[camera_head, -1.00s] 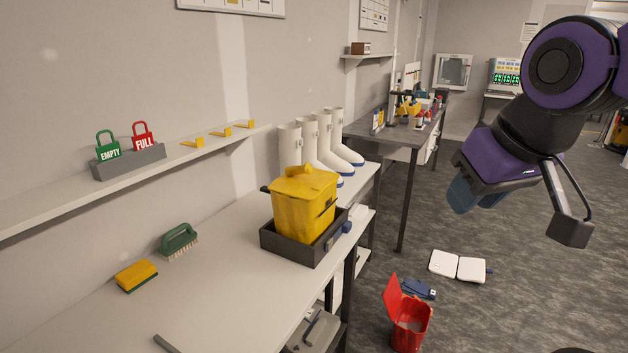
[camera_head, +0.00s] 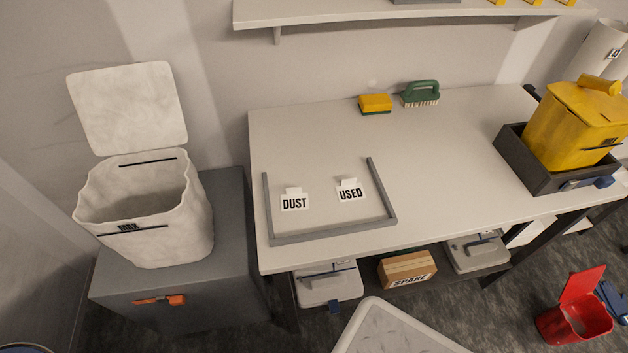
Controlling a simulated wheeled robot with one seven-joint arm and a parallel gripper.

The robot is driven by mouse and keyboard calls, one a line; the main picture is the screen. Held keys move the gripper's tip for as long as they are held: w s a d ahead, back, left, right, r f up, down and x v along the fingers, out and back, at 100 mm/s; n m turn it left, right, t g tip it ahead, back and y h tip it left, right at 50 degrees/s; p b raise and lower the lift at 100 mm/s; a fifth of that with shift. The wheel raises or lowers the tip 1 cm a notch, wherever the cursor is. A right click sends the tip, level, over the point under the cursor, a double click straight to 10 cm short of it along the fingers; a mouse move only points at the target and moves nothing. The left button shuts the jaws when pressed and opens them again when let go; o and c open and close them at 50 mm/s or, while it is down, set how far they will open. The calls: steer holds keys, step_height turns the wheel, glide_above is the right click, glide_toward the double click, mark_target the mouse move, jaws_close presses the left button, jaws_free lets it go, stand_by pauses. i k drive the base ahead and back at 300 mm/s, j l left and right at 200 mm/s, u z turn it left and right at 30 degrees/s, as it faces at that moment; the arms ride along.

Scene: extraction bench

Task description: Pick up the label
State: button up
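Two small white labels stand on the left part of the bench, inside a low grey three-sided frame (camera_head: 334,231). The left label (camera_head: 294,201) reads DUST in black. The right label (camera_head: 350,192) reads USED. They stand apart from each other, each with a small tab at its top. The task does not say which label is meant. My gripper is not in view now, so its state and its distance from the labels do not show.
A white open-lidded bin (camera_head: 147,215) stands on a grey cabinet (camera_head: 224,230) at left. A yellow sponge (camera_head: 375,103) and green brush (camera_head: 421,94) lie at the bench's back. A yellow container (camera_head: 575,125) sits in a dark tray (camera_head: 515,150) at right. The mid-bench is clear.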

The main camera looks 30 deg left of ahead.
mark_target(293, 199)
steer(key=u, duration=1.6)
steer(key=i+j+z, duration=0.25)
steer(key=z, duration=0.25)
steer(key=i+j, duration=0.05)
steer(key=i, duration=0.05)
